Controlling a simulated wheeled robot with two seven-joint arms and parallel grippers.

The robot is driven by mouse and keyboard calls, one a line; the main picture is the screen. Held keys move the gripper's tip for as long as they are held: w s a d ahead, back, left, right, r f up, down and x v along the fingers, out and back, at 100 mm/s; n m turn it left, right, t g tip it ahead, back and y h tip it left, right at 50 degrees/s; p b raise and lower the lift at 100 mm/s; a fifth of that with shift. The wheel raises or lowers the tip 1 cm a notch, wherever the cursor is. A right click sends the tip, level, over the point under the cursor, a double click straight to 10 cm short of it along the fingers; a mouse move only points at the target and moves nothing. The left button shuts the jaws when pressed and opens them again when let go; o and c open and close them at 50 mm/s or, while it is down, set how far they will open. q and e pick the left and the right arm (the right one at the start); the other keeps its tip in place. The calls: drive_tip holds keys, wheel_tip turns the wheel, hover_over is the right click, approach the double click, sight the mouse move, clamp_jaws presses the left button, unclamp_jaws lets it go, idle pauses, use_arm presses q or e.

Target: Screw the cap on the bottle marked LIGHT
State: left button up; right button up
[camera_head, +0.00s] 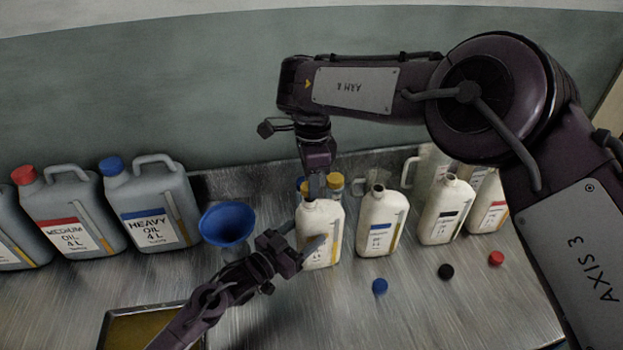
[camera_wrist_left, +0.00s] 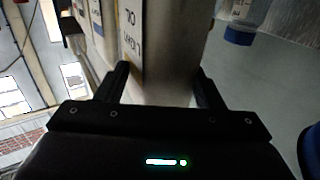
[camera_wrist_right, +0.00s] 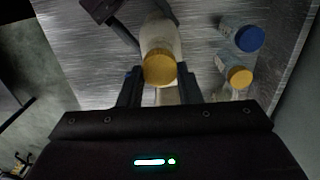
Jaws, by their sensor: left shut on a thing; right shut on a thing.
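The white bottle (camera_head: 318,243) stands on the metal table. Its label, upside down in the left wrist view (camera_wrist_left: 130,35), seems to read LIGHT OIL. My left gripper (camera_head: 300,247) is shut on its body from the front left, with a finger on either side. My right gripper (camera_head: 317,190) points down over the bottle's top. Its fingers are shut on the yellow cap (camera_wrist_right: 160,68), at the bottle's mouth. In the head view the gripper largely hides this area, and I cannot tell how tightly the cap sits.
White bottles (camera_head: 380,225) stand open close by on the right. Loose blue (camera_head: 379,286), black (camera_head: 446,271) and red (camera_head: 496,257) caps lie before them. Small jars (camera_wrist_right: 238,75) stand behind. A blue funnel (camera_head: 227,225), grey canisters (camera_head: 150,205) and an oil tray (camera_head: 107,325) are left.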

sight(317, 217)
drive_tip(key=shift+f, duration=0.85)
drive_tip(key=shift+s+f, duration=0.1)
drive_tip(key=shift+f, duration=0.45)
